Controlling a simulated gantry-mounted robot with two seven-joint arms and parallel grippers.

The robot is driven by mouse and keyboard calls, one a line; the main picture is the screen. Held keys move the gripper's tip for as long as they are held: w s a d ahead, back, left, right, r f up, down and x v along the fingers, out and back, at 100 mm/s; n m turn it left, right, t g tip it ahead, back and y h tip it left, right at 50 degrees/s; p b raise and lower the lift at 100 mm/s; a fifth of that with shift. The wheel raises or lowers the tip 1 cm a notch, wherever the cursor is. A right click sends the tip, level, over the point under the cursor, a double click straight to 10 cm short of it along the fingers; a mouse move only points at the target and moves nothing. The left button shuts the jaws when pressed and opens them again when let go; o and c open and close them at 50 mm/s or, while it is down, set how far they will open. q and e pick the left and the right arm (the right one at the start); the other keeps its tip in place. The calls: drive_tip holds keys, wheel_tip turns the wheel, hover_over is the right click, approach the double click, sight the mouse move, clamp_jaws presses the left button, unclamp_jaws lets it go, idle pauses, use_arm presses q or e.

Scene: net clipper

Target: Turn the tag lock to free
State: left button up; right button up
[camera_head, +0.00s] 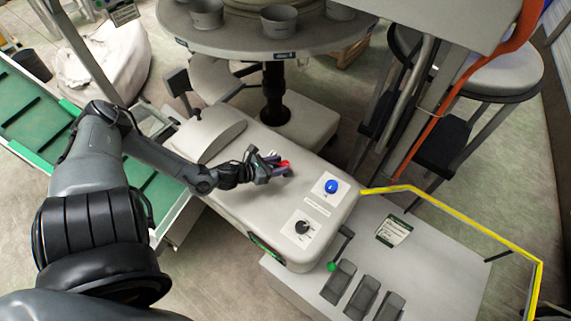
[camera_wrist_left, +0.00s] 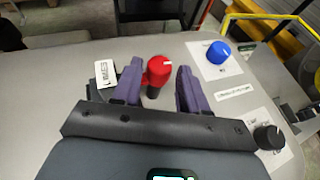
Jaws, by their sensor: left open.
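A red knob (camera_wrist_left: 158,72) on a dark stem stands on the grey machine housing, with a white lettered tag (camera_wrist_left: 104,72) just left of it in the left wrist view. The knob also shows in the head view (camera_head: 285,165), partly hidden by my gripper. I take this knob and tag for the tag lock; its markings are unreadable. My left gripper (camera_head: 277,168) is open, its purple fingers (camera_wrist_left: 160,86) on either side of the knob. I cannot tell whether either finger touches it. My right gripper is not in view.
A blue knob (camera_head: 331,187) and a black knob (camera_head: 302,227) sit on white plates on the same housing (camera_head: 250,215). A green-tipped lever (camera_head: 332,266) stands at its right end. A yellow rail (camera_head: 450,220) borders the bench on the right. A round table (camera_head: 235,42) is behind.

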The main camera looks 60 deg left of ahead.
sight(284, 164)
use_arm(q)
drive_tip(key=shift+x, duration=1.75)
drive_tip(key=c, duration=0.7)
